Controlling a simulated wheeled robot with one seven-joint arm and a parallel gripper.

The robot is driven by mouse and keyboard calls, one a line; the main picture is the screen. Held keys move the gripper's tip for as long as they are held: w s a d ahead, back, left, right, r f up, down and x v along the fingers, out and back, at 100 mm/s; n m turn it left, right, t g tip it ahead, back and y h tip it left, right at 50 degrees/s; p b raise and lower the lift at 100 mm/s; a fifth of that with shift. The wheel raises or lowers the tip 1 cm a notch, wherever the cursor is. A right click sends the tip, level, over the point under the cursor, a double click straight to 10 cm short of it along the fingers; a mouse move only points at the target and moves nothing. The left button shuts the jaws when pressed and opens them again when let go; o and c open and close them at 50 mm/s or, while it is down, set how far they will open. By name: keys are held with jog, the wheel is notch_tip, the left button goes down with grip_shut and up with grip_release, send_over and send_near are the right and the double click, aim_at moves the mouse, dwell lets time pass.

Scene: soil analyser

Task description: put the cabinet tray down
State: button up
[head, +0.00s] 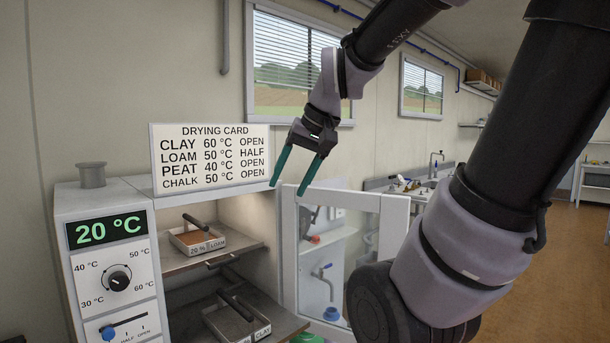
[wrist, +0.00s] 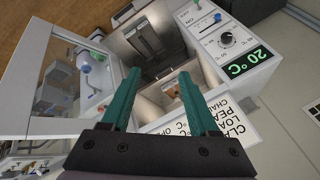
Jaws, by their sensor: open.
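My gripper (head: 288,190) is open, with two teal fingers pointing down, empty in the air in front of the drying cabinet's top right. In the wrist view its fingers (wrist: 159,73) are apart with nothing between them. A small tray labelled 20 % LOAM (head: 200,247), with brown soil and a dark handle, sits on the cabinet's upper shelf (head: 185,264). A second tray labelled CLAY (head: 255,336), also with a dark handle, sits on the lower shelf (head: 290,323). Both trays are below my gripper and apart from it. I cannot tell which is the cabinet tray.
The cabinet's glazed door (head: 392,250) stands open to the right. The drying card (head: 211,158) stands on top of the cabinet. The display (head: 107,229) reads 20 °C, above a temperature dial (head: 119,279) and a blue slider (head: 108,332). A sink counter lies behind.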

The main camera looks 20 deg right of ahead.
jog(key=s, duration=0.1)
jog(key=s+d+r+t, duration=0.1)
jog(key=s+m+t+h, duration=0.1)
jog(key=shift+s+d+r, duration=0.2)
jog(key=shift+s+d, duration=0.1)
jog(key=shift+s, duration=0.05)
